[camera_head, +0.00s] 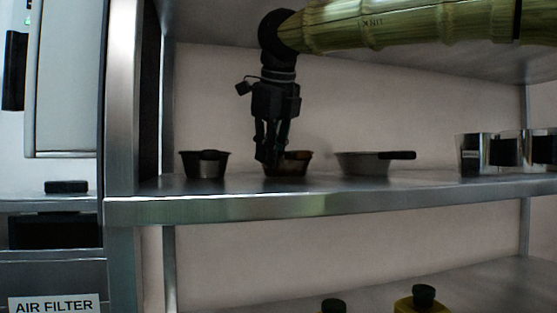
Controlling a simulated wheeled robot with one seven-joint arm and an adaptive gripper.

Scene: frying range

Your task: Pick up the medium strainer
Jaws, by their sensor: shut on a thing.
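Three strainer-like vessels stand in a row on the upper metal shelf. The middle one, brownish with a dark rim, I take for the medium strainer (297,163). My gripper (268,158) points straight down and is shut on its left part, hiding some of it. The strainer looks level and at shelf height; I cannot tell whether it touches the shelf. A dark-rimmed metal one (206,169) stands to the left. A shallower grey one (361,165) with a black handle pointing right stands to the right.
Several shiny metal containers (474,153) stand at the right of the shelf (330,205). A metal upright (122,110) bounds its left end. Yellow containers with dark caps (423,296) stand on the shelf below. Another shelf lies close above, near my arm.

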